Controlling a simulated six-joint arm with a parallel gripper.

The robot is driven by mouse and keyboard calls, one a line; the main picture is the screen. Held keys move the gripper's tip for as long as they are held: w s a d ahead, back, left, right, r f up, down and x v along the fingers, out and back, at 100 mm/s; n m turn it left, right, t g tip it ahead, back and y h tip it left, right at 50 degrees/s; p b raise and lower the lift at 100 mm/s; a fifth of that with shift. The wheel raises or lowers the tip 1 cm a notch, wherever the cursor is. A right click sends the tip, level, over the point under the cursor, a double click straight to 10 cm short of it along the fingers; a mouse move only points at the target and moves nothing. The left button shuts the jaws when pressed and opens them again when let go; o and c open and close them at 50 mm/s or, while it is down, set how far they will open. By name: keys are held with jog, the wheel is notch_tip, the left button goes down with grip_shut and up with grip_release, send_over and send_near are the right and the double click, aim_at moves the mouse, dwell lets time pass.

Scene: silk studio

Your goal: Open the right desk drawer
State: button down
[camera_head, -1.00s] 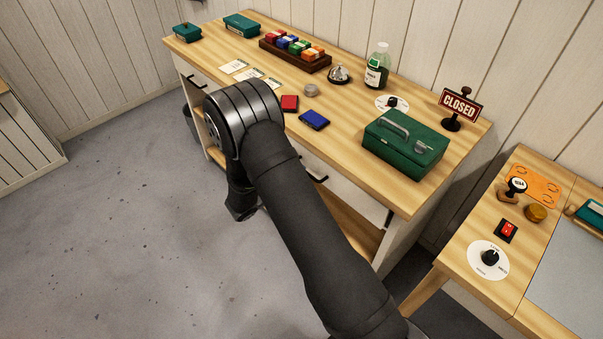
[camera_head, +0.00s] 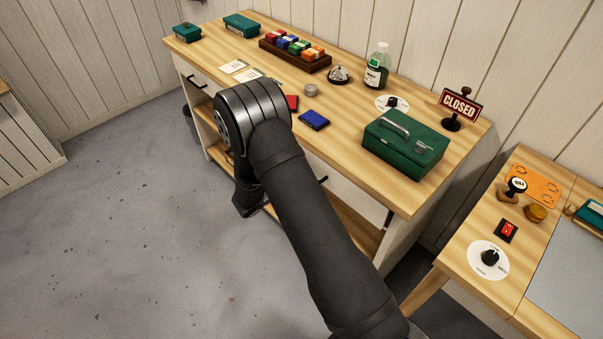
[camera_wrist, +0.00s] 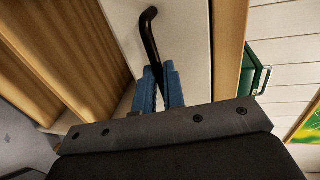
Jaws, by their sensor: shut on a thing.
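The right desk drawer has a white front (camera_head: 345,190) under the wooden desktop, partly hidden by my arm. Its black bar handle (camera_head: 324,180) shows only at one end in the head view. In the wrist view the drawer front (camera_wrist: 190,40) fills the upper middle, with the curved black handle (camera_wrist: 149,32) standing off it. My gripper (camera_wrist: 164,88) has blue fingers, shut on the handle's lower part with the bar between them. In the head view my arm hides the gripper. I see no clear gap at the drawer.
The desktop (camera_head: 345,105) carries a green cash box (camera_head: 405,148), a blue pad (camera_head: 314,120), a bell (camera_head: 339,75), a bottle (camera_head: 377,68) and a closed sign (camera_head: 459,104). An open wooden shelf (camera_head: 345,222) lies below the drawer. The floor (camera_head: 130,210) in front is clear.

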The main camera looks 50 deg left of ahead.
jog(key=f+v, duration=0.3)
jog(key=v, duration=1.1)
jog(key=s+f+v, duration=0.1)
jog(key=f+v, duration=0.2)
jog(key=v, duration=1.2)
jog(key=shift+s, duration=0.4)
jog(key=c, duration=1.5)
grip_release()
jog(key=shift+s, duration=0.1)
jog(key=v, duration=1.7)
jog(key=shift+s, duration=0.1)
